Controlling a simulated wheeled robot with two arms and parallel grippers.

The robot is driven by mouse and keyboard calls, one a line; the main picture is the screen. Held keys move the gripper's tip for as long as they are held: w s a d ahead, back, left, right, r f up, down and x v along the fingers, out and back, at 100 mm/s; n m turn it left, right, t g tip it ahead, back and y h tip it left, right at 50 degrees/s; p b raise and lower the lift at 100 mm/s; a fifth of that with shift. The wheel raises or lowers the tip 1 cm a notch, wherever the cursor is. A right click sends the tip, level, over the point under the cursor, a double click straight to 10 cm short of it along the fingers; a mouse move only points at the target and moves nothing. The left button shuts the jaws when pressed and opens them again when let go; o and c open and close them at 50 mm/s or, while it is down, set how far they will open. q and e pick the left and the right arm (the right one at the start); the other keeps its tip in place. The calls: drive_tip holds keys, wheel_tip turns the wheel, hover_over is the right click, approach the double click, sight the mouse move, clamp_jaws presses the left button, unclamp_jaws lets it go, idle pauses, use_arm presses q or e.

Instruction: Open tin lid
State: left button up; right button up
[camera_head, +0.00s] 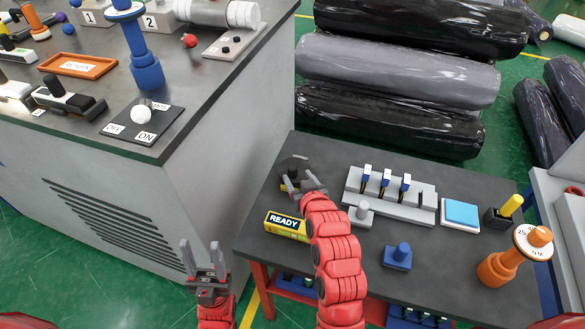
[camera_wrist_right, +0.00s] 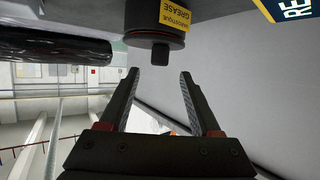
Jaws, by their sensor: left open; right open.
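The grease tin (camera_wrist_right: 155,20) is dark with a yellow label and shows upside down in the right wrist view. Its dark lid (camera_wrist_right: 156,40) carries a small black knob (camera_wrist_right: 160,54). In the head view, the dark tin (camera_head: 291,165) stands at the table's back left corner, partly hidden by my right gripper (camera_head: 296,178). My right gripper is open; in the wrist view its fingertips (camera_wrist_right: 159,76) point at the knob, which lies between their lines, apart from both fingers. My left gripper (camera_head: 201,256) is open and empty, left of the table.
A yellow and black READY block (camera_head: 286,226) lies in front of the tin. A grey holder (camera_head: 398,204) with blue-topped pieces, a blue knob (camera_head: 398,256) and an orange stand (camera_head: 500,266) share the table (camera_head: 455,265). A grey cabinet (camera_head: 130,195) stands to the left.

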sight(293, 169)
drive_tip(key=p+x, duration=0.1)
drive_tip(key=x, duration=0.4)
drive_tip(key=shift+w+a, duration=0.1)
drive_tip(key=shift+w, duration=0.35)
drive_tip(key=shift+w+a+f+p, duration=0.15)
drive_tip(key=shift+w+f+p, duration=0.2)
drive_tip(key=shift+w, duration=0.1)
clamp_jaws()
idle(0.8)
